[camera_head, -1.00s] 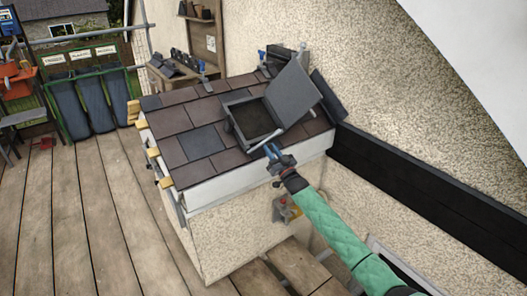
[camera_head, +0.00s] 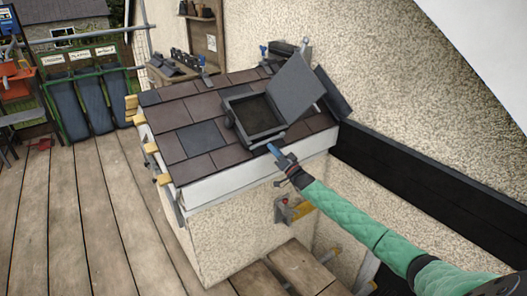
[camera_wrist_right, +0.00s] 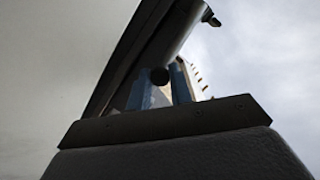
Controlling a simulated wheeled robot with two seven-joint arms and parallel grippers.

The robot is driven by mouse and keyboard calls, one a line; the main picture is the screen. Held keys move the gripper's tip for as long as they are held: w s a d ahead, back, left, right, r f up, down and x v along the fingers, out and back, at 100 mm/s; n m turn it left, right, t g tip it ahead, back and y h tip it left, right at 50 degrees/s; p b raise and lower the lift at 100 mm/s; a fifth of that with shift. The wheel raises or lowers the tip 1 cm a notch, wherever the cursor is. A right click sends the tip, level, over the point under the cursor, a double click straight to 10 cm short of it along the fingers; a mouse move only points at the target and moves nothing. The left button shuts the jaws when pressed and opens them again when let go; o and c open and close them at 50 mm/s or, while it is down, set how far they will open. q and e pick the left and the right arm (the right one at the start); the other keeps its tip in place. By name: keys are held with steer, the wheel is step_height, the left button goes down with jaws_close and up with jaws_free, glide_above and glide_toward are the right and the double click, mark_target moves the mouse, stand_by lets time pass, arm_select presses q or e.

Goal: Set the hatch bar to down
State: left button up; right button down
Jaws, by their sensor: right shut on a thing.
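The roof hatch has a dark box frame (camera_head: 233,121) set in the tiles, and its grey lid (camera_head: 295,86) stands open, tilted back towards the wall. The light grey hatch bar (camera_head: 266,140) lies along the front edge of the frame. My right gripper (camera_head: 272,151) has its blue fingers at the bar, at the roof's front edge, and is shut on it. In the right wrist view the blue fingers (camera_wrist_right: 168,88) are close together against a dark bar-like part; the exact grip is partly hidden. My left gripper is not in view.
Brown roof tiles (camera_head: 201,108) surround the hatch. A rough rendered wall (camera_head: 400,100) and dark boards (camera_head: 420,185) stand to the right. A bench with tiles (camera_head: 178,68) is behind.

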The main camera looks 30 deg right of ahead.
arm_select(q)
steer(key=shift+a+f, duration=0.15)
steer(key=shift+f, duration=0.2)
arm_select(e)
steer(key=shift+f, duration=0.1)
steer(key=c, duration=1.3)
jaws_free()
steer(key=shift+d, duration=0.1)
steer(key=shift+o, duration=0.2)
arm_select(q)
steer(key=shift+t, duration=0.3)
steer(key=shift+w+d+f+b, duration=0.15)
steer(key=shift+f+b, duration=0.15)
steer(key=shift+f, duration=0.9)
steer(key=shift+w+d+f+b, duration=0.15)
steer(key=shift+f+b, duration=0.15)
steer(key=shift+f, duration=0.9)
arm_select(e)
steer(key=v, duration=0.7)
steer(key=shift+s+f, duration=0.15)
steer(key=shift+s, duration=0.2)
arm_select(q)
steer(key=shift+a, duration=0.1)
arm_select(e)
steer(key=shift+d, duration=0.15)
steer(key=shift+c, duration=0.2)
